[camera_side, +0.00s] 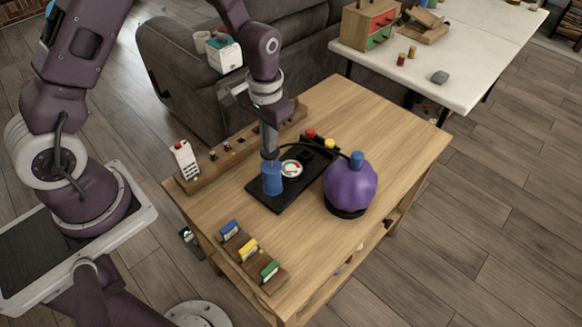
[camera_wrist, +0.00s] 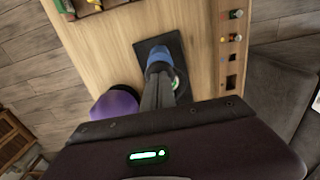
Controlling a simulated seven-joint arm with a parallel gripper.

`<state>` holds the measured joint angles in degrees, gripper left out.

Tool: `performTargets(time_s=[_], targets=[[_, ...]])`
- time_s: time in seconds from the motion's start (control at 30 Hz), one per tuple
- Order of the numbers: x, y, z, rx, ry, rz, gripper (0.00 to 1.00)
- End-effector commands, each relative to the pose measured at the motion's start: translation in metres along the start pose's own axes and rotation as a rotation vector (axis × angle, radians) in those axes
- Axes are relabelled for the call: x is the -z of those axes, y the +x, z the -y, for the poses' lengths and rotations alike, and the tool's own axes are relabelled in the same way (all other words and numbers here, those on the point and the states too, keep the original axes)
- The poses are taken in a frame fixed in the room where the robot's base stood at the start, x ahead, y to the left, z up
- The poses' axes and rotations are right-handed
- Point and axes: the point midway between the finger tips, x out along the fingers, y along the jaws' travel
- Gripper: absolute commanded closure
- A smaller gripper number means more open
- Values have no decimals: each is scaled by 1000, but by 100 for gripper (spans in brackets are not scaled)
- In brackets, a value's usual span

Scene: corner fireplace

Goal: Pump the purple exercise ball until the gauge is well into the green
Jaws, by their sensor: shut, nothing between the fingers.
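The purple exercise ball (camera_side: 350,187) sits on a dark round base on the wooden table, with a blue cap on top and a dark hose running to it. It shows partly in the wrist view (camera_wrist: 115,106). A blue pump cylinder (camera_side: 271,181) stands on a black board (camera_side: 290,202) to the left of the ball. The round gauge (camera_side: 292,169) beside it has red and green on its face; I cannot read the needle surely. My gripper (camera_side: 269,152) is shut and empty, pointing down at the top of the blue pump (camera_wrist: 159,58); whether it touches is unclear.
Red and yellow buttons (camera_side: 320,138) sit behind the gauge. A wooden rail (camera_side: 240,150) with small parts and a white remote-like device (camera_side: 185,160) lines the left edge. Several coloured blocks (camera_side: 248,250) stand at the front left. The table's right side (camera_side: 405,135) is clear.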

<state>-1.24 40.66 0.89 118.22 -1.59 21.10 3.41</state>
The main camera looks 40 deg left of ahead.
Motion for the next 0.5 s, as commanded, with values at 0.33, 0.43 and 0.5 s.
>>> performTargets(time_s=[0.33, 0.43, 0.5], targets=[[0, 22, 0, 0, 0, 2, 100], [-1, 28, 0, 0, 0, 3, 100], [0, 32, 0, 0, 0, 2, 100]])
